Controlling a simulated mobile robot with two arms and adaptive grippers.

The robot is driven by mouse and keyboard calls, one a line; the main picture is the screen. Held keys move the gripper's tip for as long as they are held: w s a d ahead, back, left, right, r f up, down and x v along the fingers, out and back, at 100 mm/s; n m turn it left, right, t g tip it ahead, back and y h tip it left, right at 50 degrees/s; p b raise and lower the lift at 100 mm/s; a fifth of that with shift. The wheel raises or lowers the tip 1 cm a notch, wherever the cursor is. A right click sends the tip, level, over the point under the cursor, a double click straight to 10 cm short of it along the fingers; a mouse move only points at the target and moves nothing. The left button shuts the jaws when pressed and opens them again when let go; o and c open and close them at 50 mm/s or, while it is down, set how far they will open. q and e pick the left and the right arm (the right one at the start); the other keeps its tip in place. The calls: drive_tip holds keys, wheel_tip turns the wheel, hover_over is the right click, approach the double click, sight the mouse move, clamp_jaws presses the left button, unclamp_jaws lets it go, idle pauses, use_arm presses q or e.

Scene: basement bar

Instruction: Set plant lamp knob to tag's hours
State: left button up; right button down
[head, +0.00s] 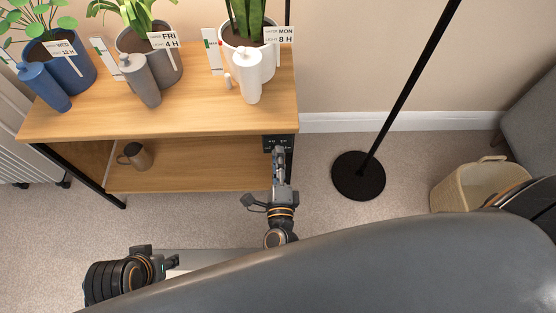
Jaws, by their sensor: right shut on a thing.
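A black control box (280,138) with small white marks sits at the right end of the shelf unit, just under its top. My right gripper (278,152) is at the front of this box, shut on the knob, which its fingers hide. The knob's setting cannot be read. Three plants stand on the top, each with a white tag: one reads WED and seemingly 12 H (63,48), one FRI 4 H (163,40), one MON 8 H (279,35). My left gripper (173,262) is low at the lower left, away from the shelf; its jaws are unclear.
Blue (44,86), grey (140,80) and white (249,78) bottles stand before the pots on the wooden top (200,105). A mug (136,156) is on the lower shelf. A black lamp stand (358,176) and a basket (468,183) stand to the right.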

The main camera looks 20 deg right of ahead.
use_arm(q)
drive_tip(key=shift+v, duration=1)
use_arm(e)
drive_tip(key=shift+f+m, duration=0.1)
drive_tip(key=shift+m, duration=0.6)
use_arm(q)
drive_tip(key=shift+a+r, duration=0.1)
use_arm(e)
drive_tip(key=c, duration=1)
unclamp_jaws()
drive_tip(key=v, duration=1.2)
